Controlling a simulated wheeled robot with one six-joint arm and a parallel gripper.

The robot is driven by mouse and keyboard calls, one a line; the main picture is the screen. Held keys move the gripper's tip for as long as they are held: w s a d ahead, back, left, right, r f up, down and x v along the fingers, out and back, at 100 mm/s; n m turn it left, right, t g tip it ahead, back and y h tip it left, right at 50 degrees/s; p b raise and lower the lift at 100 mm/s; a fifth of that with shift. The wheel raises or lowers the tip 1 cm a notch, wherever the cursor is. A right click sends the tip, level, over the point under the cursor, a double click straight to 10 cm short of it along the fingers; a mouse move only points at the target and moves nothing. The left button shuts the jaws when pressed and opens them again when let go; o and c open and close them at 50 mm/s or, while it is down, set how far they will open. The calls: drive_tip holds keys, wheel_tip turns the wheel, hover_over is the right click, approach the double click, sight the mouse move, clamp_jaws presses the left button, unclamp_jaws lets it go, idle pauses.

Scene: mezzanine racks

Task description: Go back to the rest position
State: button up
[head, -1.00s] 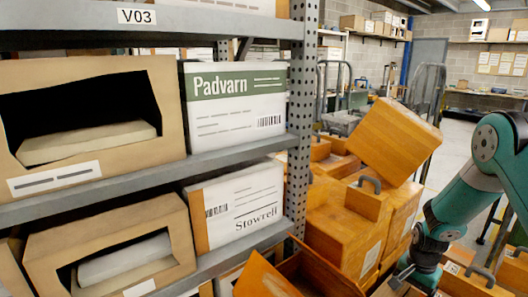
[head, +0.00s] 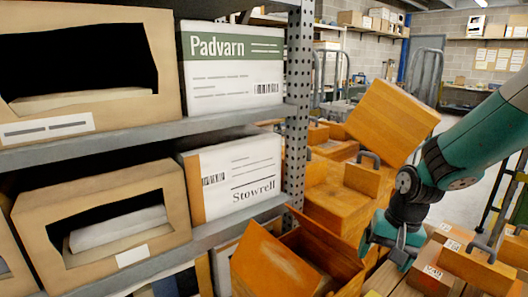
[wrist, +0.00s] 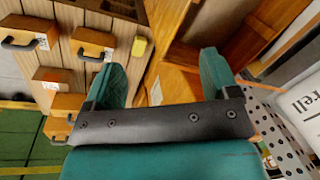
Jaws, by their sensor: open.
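My gripper (head: 393,255) is at the lower right of the head view, at the end of my teal arm. It is open and empty, pointing down beside an open wooden crate (head: 262,272). In the wrist view my gripper (wrist: 163,78) shows its two teal fingers spread apart with nothing between them. Beyond the fingers are wooden slats (wrist: 112,20) and the corner of a wooden box. No rest position is marked in either view.
A grey rack with a perforated post (head: 297,110) fills the left, holding a Padvarn box (head: 232,70), a Stowrell box (head: 237,180) and open cartons. Wooden crates (head: 392,120) are stacked behind my gripper. Small handled boxes (head: 478,268) lie at right. Open floor shows beyond.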

drive_tip(key=s+a+n+y+b, duration=0.1)
drive_tip(key=s+a+n+b, duration=0.45)
drive_tip(key=s, duration=0.65)
drive_tip(key=s+a+n+y+b, duration=0.1)
drive_tip(key=s+a+n+b, duration=0.45)
drive_tip(key=s, duration=0.55)
wheel_tip(320, 180, up, 21)
drive_tip(key=p, duration=2)
drive_tip(key=shift+d+g, duration=0.25)
drive_tip(key=shift+g, duration=0.05)
drive_tip(key=shift+f, duration=0.1)
